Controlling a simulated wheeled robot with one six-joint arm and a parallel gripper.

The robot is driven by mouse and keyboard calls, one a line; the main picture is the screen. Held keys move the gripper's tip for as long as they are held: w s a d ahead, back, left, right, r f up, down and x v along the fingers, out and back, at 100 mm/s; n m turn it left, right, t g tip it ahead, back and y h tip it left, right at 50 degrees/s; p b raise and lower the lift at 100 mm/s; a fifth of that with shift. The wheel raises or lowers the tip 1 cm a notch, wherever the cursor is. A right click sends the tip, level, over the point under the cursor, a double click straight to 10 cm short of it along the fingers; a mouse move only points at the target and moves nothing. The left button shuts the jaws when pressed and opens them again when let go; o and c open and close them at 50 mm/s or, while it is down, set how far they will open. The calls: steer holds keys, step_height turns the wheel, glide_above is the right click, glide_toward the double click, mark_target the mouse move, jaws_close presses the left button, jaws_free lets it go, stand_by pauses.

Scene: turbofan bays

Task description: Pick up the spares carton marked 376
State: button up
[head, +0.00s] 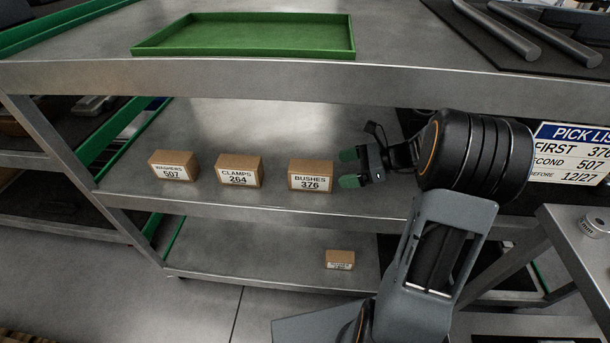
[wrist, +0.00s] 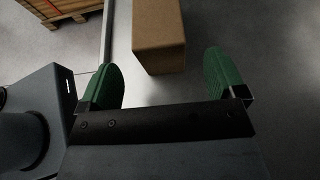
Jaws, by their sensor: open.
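The spares carton marked 376 (head: 310,175) is a small brown box with a white label reading BUSHES 376. It stands on the middle shelf, at the right end of a row of cartons. My gripper (head: 351,168) is open and empty just to the right of it, with green fingertips pointing towards it. In the wrist view a brown carton (wrist: 158,35) lies ahead between the lines of the two open fingers of my gripper (wrist: 163,80), its near end close to the fingertip level. I cannot read a label there.
Cartons marked 264 (head: 239,170) and 507 (head: 174,166) stand to the left on the same shelf (head: 240,125). Another small carton (head: 340,259) sits on the lower shelf. A green tray (head: 245,36) lies on the top surface above. A pick list sign (head: 572,153) is at right.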

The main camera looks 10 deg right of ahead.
mark_target(323, 175)
steer(key=b+x, duration=0.1)
steer(key=x, duration=0.2)
steer(key=f+b+x, duration=0.1)
steer(key=x, duration=0.1)
steer(key=shift+a+f, duration=0.1)
steer(key=shift+a, duration=0.1)
steer(key=shift+w+a+f, duration=0.15)
steer(key=shift+w+a, duration=0.05)
steer(key=shift+a, duration=0.35)
steer(key=c, duration=1.2)
